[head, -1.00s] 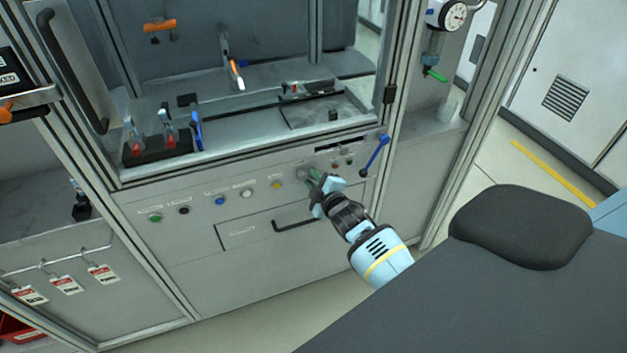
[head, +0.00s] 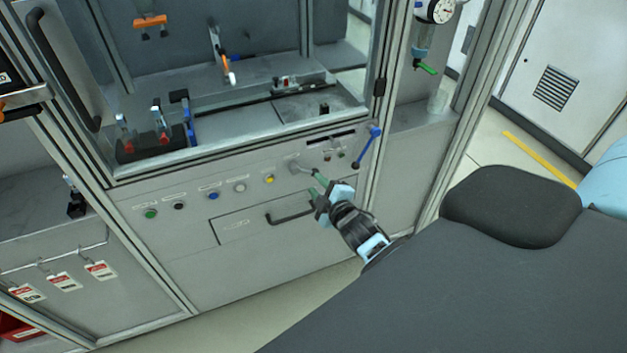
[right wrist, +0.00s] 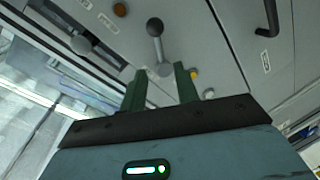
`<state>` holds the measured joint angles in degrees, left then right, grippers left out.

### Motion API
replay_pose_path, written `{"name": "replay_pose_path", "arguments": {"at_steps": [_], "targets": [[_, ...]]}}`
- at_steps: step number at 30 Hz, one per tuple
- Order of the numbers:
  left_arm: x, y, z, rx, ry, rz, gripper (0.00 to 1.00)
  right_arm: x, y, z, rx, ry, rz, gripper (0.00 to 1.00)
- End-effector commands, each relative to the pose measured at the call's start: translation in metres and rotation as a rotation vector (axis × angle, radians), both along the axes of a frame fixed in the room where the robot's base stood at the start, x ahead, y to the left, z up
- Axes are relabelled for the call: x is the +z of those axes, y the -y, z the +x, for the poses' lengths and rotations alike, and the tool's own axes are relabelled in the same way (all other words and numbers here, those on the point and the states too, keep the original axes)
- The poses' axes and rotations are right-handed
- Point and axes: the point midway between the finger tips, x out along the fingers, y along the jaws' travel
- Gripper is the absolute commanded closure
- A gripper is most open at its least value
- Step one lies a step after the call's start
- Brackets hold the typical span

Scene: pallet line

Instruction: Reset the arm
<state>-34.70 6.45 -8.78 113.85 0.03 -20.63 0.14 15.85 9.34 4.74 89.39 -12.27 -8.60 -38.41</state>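My right gripper (head: 321,186) is in front of the grey control panel (head: 180,235), just right of the yellow button (head: 269,180). In the right wrist view its two green fingers (right wrist: 160,88) are apart with nothing gripped between them. Beyond the fingertips is a grey lever with a black ball knob (right wrist: 155,27), fixed to the panel; its grey mount also shows in the head view (head: 294,165). I cannot tell whether a finger touches the lever. My left gripper is not in view.
The panel carries a row of buttons, green (head: 151,214) to yellow, and a drawer handle (head: 290,213) below. A blue-handled lever (head: 368,146) stands out right of the gripper. The glazed cell is above. Open floor (head: 471,148) lies to the right.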

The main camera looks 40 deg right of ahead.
Motion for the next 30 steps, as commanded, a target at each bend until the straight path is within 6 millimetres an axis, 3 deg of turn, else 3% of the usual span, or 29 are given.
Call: {"name": "replay_pose_path", "arguments": {"at_steps": [22, 26, 30], "targets": [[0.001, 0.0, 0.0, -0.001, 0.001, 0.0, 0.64, -0.004, -0.004, -0.012, 0.002, -0.011, 0.017, 0.69], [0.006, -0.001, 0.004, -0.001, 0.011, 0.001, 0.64, -0.025, -0.02, -0.043, 0.009, -0.065, 0.101, 0.69], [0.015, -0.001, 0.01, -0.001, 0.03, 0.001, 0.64, -0.059, -0.05, -0.105, 0.007, -0.166, 0.275, 0.69]]}}
